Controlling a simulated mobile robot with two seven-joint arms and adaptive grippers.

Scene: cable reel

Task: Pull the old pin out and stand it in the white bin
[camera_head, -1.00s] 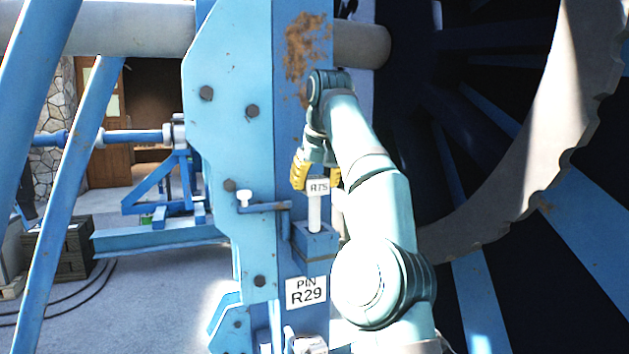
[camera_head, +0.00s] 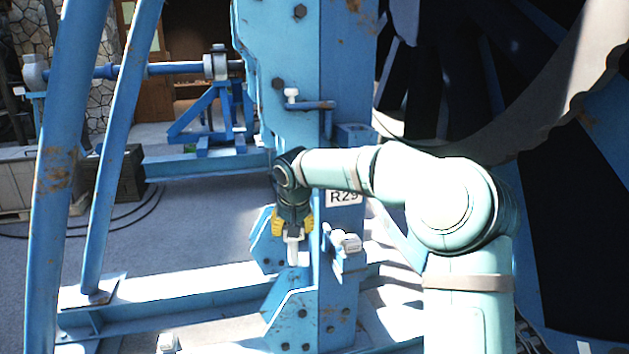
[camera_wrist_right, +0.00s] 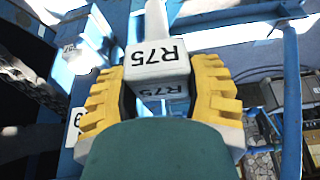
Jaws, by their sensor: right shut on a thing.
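My right gripper (camera_head: 293,232) is shut on the old pin (camera_head: 293,252), a white pin whose block head is marked R75. It holds the pin upright, shaft down, in front of the lower blue frame. In the right wrist view the marked head of the pin (camera_wrist_right: 158,62) sits between the yellow fingers (camera_wrist_right: 160,90). I cannot tell whether the shaft's tip touches anything. The blue socket (camera_head: 356,133) on the post is partly hidden by my arm. I cannot make out the white bin for certain. My left gripper is not in view.
A partly covered R29 sign (camera_head: 343,197) is on the post. A white labelled block (camera_head: 346,241) is on the frame just right of the pin. A small white block (camera_head: 167,342) is at the bottom left. Blue beams (camera_head: 190,290) run low. Open grey floor lies left.

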